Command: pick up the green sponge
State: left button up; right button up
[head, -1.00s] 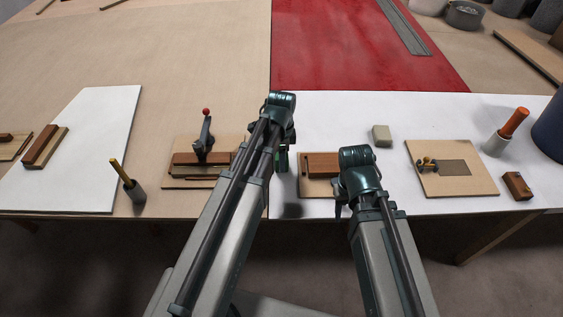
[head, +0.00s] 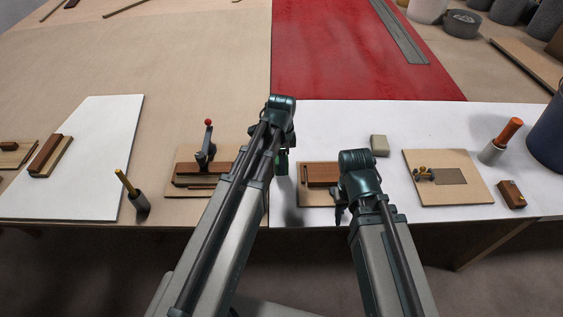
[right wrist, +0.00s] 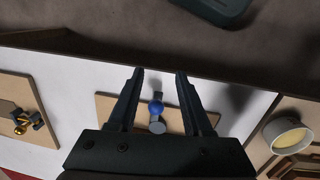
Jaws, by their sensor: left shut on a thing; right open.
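The green sponge (head: 282,163) shows only as a small green patch in the head view, under the end of my left arm. My left gripper (head: 283,152) is shut on it, above the white bench top; the arm hides most of both. My right gripper (head: 341,207) is near the bench's front edge, beside a board with a brown block. In the right wrist view the right gripper (right wrist: 160,76) is open, its fingers apart with nothing between their tips.
A blue-knobbed tool (right wrist: 156,108) on a board shows beyond the right fingers. A red-knobbed clamp (head: 207,145) stands left. The red panel (head: 350,60) behind is largely clear.

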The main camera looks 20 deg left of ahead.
pick_arm(q)
jog(key=s+d, duration=0.3)
jog(key=s, duration=0.1)
jog(key=s+d+r, duration=0.1)
jog(key=s+d, duration=0.2)
jog(key=s, duration=0.1)
jog(key=s+d+p, duration=0.1)
jog(key=s+d, duration=0.2)
jog(key=s, duration=0.1)
jog(key=shift+s+d+r, duration=0.3)
jog(key=shift+d+r, duration=0.1)
pick_arm(e)
jog(key=shift+r, duration=0.9)
